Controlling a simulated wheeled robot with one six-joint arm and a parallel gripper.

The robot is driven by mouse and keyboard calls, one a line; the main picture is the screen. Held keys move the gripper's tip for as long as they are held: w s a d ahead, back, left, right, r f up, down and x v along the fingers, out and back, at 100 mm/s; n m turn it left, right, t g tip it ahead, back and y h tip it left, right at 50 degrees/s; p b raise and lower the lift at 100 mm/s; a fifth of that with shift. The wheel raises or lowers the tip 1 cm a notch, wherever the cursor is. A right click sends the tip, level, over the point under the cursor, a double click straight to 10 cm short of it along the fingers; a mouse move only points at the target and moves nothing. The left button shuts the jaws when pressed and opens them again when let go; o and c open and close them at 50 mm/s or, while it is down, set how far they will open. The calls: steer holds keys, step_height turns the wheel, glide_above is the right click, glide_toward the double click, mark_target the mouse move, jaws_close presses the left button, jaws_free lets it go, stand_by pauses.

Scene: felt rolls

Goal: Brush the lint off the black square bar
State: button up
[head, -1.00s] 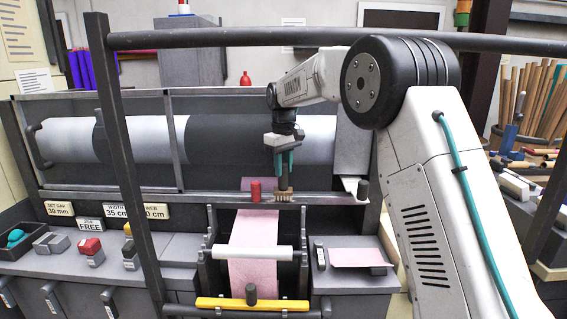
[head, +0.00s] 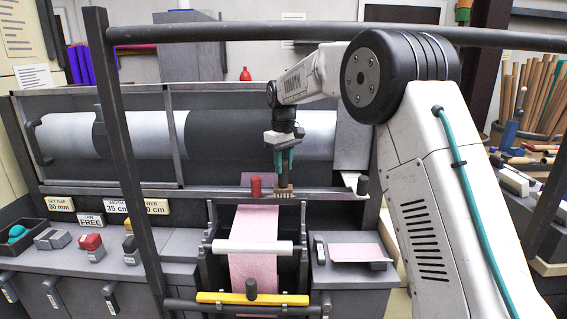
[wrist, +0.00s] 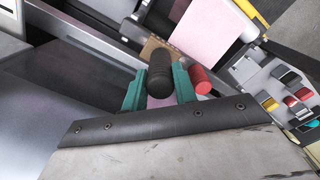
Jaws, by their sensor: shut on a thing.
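My gripper (head: 284,170) has teal fingers and points down in the head view. It is shut on the dark upright handle of a brush; the handle also shows in the wrist view (wrist: 160,76). The brush's tan bristle end (head: 284,190) is at the dark square bar (head: 120,191), which runs across the front of the roller machine. I cannot tell whether the bristles touch the bar. The bar also shows in the wrist view (wrist: 85,38), running diagonally, partly hidden by the brush and fingers. I cannot make out lint on it.
A red knob (head: 255,187) stands just left of the brush, and a dark knob (head: 362,186) stands farther right. A pink sheet (head: 254,270) runs over a white roller below. A large roller (head: 250,135) lies behind. A dark frame post (head: 130,170) rises at left.

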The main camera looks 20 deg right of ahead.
steer(key=shift+f, duration=0.1)
steer(key=shift+s+a, duration=0.2)
steer(key=shift+s, duration=0.4)
steer(key=shift+s+a, duration=0.2)
steer(key=shift+s, duration=0.35)
steer(key=shift+w, duration=0.15)
steer(key=shift+w+d, duration=0.2)
steer(key=shift+w, duration=0.3)
steer(key=shift+w+d, duration=0.2)
steer(key=shift+w, duration=0.3)
steer(key=shift+s+a+f, duration=0.1)
steer(key=shift+s+a, duration=0.1)
steer(key=shift+s, duration=0.4)
steer(key=shift+s+a+f, duration=0.1)
steer(key=shift+s+a, duration=0.1)
steer(key=shift+s, duration=0.4)
